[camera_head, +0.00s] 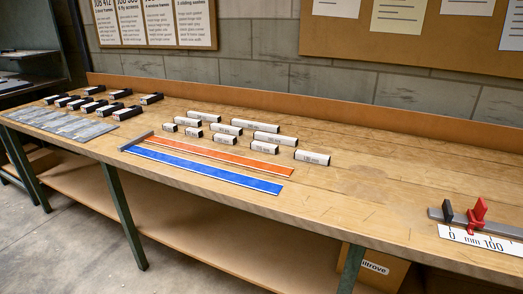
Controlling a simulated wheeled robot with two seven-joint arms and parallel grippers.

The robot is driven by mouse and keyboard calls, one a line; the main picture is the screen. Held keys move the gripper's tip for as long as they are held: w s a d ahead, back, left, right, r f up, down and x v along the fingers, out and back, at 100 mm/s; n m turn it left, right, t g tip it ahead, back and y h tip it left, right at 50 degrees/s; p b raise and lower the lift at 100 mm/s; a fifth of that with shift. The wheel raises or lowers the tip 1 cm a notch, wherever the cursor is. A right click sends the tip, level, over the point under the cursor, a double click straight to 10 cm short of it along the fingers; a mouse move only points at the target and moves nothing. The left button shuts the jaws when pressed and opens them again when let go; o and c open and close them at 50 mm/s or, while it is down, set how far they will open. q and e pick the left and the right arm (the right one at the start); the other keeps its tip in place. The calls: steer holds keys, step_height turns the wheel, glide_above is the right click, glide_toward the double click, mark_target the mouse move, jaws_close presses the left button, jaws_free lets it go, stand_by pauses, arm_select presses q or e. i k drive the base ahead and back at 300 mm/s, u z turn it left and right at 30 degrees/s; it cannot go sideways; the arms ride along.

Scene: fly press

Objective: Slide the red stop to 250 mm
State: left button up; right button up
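The red stop (479,212) stands upright on a grey bar (505,229) at the right end of the bench. A white scale (478,239) lies along the front of the bar, with "0", "mm" and "100" readable. The red stop sits between the 0 and 100 marks, a little left of the 100 label. A black block (447,212) stands on the bar near 0. The scale runs out of the picture at the right, so the 250 mark is not visible. Neither of my grippers is in view.
Blue (205,171) and orange (224,155) strips lie mid-bench, with several white labelled blocks (267,138) behind them. Several black-and-white blocks (128,113) and grey plates (60,122) are at the left. The wooden bench top (365,190) is clear between strips and scale.

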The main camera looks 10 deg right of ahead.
mark_target(476, 216)
steer(key=z, duration=1.65)
